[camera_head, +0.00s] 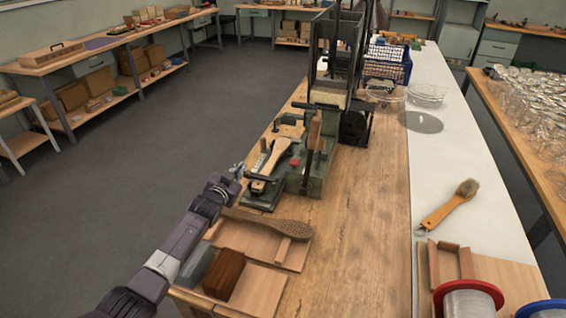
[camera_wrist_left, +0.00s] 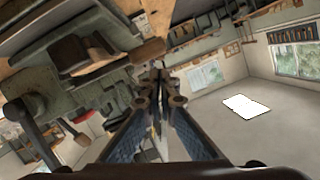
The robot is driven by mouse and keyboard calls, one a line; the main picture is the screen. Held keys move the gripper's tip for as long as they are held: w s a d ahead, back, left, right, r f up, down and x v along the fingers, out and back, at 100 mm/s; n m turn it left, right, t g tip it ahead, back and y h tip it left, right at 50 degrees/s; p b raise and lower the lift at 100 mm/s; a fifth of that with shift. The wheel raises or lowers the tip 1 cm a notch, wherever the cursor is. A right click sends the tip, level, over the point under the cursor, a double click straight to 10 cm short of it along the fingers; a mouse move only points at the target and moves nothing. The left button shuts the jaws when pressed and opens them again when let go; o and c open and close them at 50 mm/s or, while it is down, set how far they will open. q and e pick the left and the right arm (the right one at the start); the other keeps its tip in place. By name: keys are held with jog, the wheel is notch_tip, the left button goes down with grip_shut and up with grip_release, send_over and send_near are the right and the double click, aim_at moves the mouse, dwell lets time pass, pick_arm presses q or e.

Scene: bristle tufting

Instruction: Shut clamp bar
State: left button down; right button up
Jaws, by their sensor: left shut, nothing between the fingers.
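The green tufting fixture (camera_head: 262,198) stands on the near left part of the wooden bench, with a wooden brush body (camera_head: 275,155) lying on it. A dark bar with a knob (camera_head: 258,177) shows at its near side; I take it for the clamp bar, but cannot tell how far it is open. My left gripper (camera_head: 238,168) is shut and empty, at the left of the fixture close to that bar. In the left wrist view the shut fingertips (camera_wrist_left: 157,72) are beside the fixture (camera_wrist_left: 72,62), which appears turned over. Whether they touch it is unclear. My right gripper is not in view.
A brown block (camera_head: 224,272) stands nearer. A tall dark frame (camera_head: 340,60) rises behind.

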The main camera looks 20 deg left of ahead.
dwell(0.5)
pick_arm(q)
jog(key=s+r+p, duration=0.2)
jog(key=s+r, duration=0.4)
jog(key=s, duration=0.3)
jog(key=shift+s+a+r+p, duration=0.15)
jog(key=shift+s+p, duration=0.2)
dwell(0.3)
